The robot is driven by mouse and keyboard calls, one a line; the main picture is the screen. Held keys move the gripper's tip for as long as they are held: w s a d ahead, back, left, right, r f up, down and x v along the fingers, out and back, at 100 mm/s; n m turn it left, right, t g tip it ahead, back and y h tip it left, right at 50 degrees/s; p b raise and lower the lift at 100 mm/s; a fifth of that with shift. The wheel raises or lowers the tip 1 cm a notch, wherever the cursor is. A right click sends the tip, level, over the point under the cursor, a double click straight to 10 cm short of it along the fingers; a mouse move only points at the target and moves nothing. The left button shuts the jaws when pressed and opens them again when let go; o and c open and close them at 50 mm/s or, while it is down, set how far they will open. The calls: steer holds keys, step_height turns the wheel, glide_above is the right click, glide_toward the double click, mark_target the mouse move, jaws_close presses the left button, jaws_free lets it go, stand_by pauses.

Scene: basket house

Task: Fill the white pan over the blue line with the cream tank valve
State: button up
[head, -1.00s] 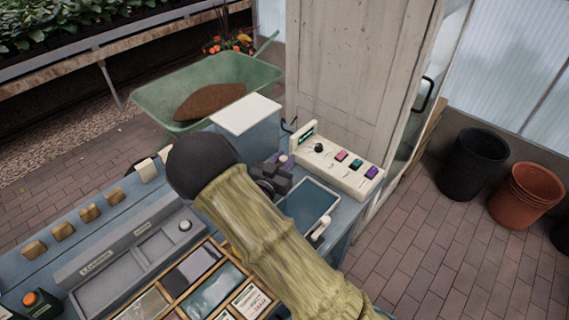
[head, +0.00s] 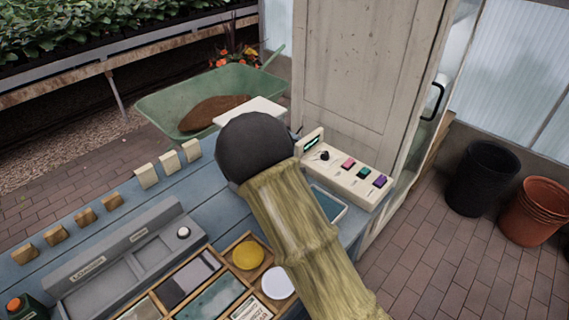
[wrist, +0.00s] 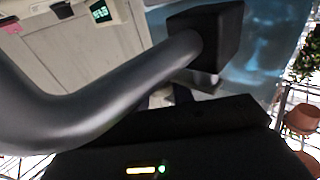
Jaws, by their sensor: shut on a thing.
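A white-rimmed pan with a blue-grey inside (head: 328,205) shows in the head view at the right end of the blue bench, partly behind my arm. My gripper is hidden behind my dark wrist in the head view. In the wrist view, my gripper (wrist: 195,75) shows in part, as a grey curved link with a black block. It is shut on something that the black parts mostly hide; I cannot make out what. I cannot pick out the cream tank valve or the pan's blue line in either view.
A cream control panel (head: 345,172) with coloured buttons stands behind the pan. A white-topped box (head: 262,108) is behind my wrist. A wooden tray (head: 210,290) and a grey scale (head: 125,262) lie on the left. Pots (head: 480,178) stand on the floor at right.

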stand_by(0.3)
steer(key=o, duration=0.9)
steer(key=shift+o, duration=0.2)
